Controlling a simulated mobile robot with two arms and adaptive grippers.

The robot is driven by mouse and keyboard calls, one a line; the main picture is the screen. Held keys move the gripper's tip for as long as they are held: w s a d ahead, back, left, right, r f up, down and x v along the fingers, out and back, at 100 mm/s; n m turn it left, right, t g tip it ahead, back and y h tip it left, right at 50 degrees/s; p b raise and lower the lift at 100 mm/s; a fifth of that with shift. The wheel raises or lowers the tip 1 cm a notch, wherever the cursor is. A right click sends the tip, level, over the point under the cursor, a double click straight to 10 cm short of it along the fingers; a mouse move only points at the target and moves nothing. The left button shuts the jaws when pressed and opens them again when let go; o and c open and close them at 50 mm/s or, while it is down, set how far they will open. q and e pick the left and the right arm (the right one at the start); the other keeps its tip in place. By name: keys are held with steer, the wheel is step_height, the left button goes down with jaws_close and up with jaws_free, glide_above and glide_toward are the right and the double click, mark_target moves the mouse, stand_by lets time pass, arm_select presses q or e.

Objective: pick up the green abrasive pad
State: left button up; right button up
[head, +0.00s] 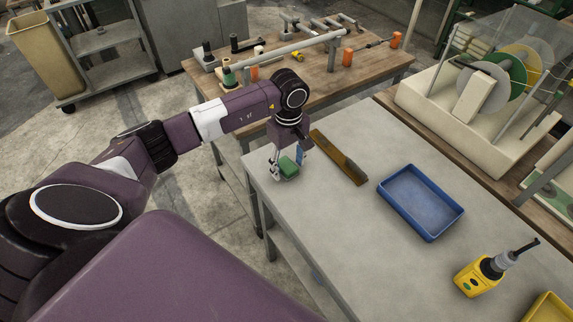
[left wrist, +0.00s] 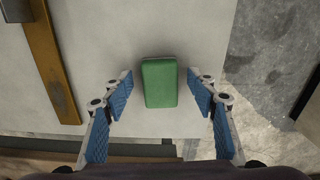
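The green abrasive pad (head: 289,167) lies on the grey table (head: 330,225) near its left corner. My left gripper (head: 287,162) is right above and around it in the head view. In the left wrist view, the pad (left wrist: 159,83) lies between and slightly ahead of the two blue-padded fingers of my left gripper (left wrist: 161,92). The fingers are spread wide, with a gap on each side of the pad. My right gripper is not seen in either view.
A brown wooden-handled brush or bar (head: 339,157) lies close to the right of the pad. Further right are an empty blue tray (head: 421,202), a yellow tool (head: 478,279) and a yellow bin (head: 548,309). A wooden workbench (head: 375,71) with parts stands behind.

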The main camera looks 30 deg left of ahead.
arm_select(q)
steer(key=c, duration=1.2)
steer(key=shift+r, duration=0.1)
steer(key=shift+w+r, duration=0.1)
steer(key=shift+r, duration=0.45)
step_height(320, 180, up, 13)
steer(key=b, duration=0.4)
step_height(320, 180, up, 4)
glide_above(289, 166)
steer(key=shift+r+p, duration=0.4)
steer(key=shift+r, duration=0.5)
